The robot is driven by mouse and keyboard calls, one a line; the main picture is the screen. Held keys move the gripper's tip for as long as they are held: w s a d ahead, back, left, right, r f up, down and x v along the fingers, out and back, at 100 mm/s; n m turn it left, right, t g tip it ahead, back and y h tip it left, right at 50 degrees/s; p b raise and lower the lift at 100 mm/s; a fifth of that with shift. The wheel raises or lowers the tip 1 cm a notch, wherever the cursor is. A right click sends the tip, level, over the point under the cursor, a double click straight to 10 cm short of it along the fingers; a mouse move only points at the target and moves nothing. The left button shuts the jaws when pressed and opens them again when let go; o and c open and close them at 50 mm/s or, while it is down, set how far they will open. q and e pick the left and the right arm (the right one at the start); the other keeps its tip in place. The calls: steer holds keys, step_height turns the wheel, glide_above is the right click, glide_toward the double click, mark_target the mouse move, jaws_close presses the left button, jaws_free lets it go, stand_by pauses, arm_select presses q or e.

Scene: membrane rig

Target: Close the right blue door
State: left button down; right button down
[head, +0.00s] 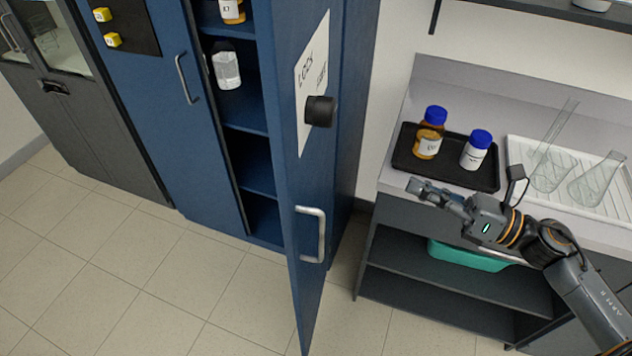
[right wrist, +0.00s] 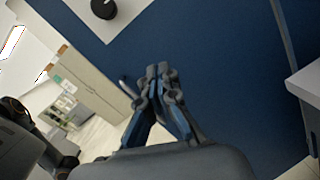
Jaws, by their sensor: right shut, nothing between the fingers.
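The right blue door (head: 290,190) of the blue cabinet stands wide open, swung out toward me. It has a silver handle (head: 311,235), a black knob (head: 320,111) and a white sign (head: 312,75). My right gripper (head: 416,187) is shut and empty, to the right of the door and in front of the bench. In the right wrist view, my right gripper (right wrist: 162,72) shows against the blue door surface (right wrist: 215,60); I cannot tell if they touch. The left blue door (head: 150,100) is shut. My left gripper is not in view.
Cabinet shelves (head: 245,118) hold a white-labelled bottle (head: 227,68) and an amber bottle (head: 232,10). On the bench at right, a black tray (head: 408,158) carries two blue-capped bottles, beside a white rack with glassware. The tiled floor (head: 170,270) at left is clear.

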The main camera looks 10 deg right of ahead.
steer(key=s+a+r+n+g+y, duration=0.2)
steer(key=s+a+r+n+g, duration=0.3)
steer(key=s+a+n, duration=0.15)
steer(key=n+p, duration=0.1)
steer(key=p, duration=0.7)
glide_toward(297, 185)
steer(key=x, duration=0.6)
steer(key=shift+s+a+r, duration=0.1)
steer(key=shift+r, duration=0.3)
steer(key=shift+a+f, duration=0.2)
steer(key=shift+a, duration=0.25)
